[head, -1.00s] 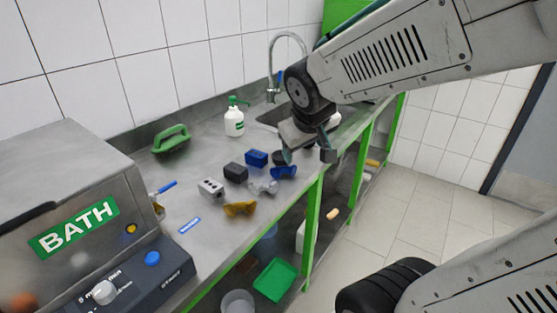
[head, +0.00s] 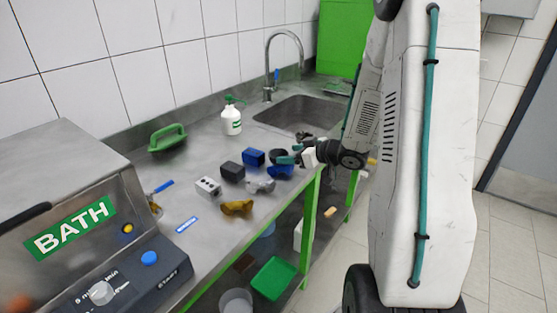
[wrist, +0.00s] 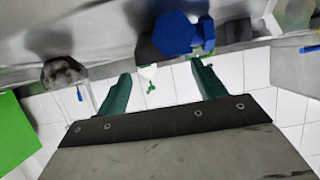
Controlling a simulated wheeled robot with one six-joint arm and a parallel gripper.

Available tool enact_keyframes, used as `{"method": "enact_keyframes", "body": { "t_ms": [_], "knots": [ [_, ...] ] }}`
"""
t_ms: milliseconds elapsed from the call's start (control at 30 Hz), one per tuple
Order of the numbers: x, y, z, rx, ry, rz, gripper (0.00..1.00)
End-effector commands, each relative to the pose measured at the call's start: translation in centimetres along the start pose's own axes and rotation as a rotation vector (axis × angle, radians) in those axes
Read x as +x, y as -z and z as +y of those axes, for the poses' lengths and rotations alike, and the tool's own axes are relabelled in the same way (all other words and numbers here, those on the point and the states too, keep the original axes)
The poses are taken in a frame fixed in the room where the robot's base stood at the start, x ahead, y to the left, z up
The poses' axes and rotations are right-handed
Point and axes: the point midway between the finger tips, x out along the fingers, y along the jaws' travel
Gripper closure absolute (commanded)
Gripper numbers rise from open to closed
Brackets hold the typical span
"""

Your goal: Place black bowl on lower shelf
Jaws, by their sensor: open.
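My gripper (head: 291,157) is open and empty at the counter's front edge, reaching in from the right, beside the dark and blue pieces. A dark rounded thing (head: 278,154), which looks like the black bowl, is mostly hidden behind my gripper and a blue bowl-like piece (head: 280,172). In the wrist view, my open fingers (wrist: 162,70) point toward a blue faceted piece (wrist: 172,33) with a dark piece (wrist: 147,48) beside it. Neither is between the fingers. The lower shelf (head: 257,258) lies under the counter, partly hidden by the green frame.
A green tray (head: 274,278) and a clear tub (head: 236,301) are on the lower shelf. Blocks, an orange-brown piece (head: 236,208) and a spray bottle (head: 231,120) stand on the counter. The sink (head: 300,112) is behind; the bath unit (head: 75,225) is at left.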

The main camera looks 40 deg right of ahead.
Motion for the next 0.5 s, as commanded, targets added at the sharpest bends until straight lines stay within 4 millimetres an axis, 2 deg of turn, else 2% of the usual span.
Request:
{"method": "enact_keyframes", "body": {
  "t_ms": [167,400,500],
  "knots": [
    [1.6,0.0,0.0,-0.001,0.001,-0.001,0.31],
    [5.2,-0.1,0.3,-0.002,0.000,-0.002,0.31],
    [6.0,-0.1,0.3,-0.001,-0.002,-0.002,0.31]
  ]
}}
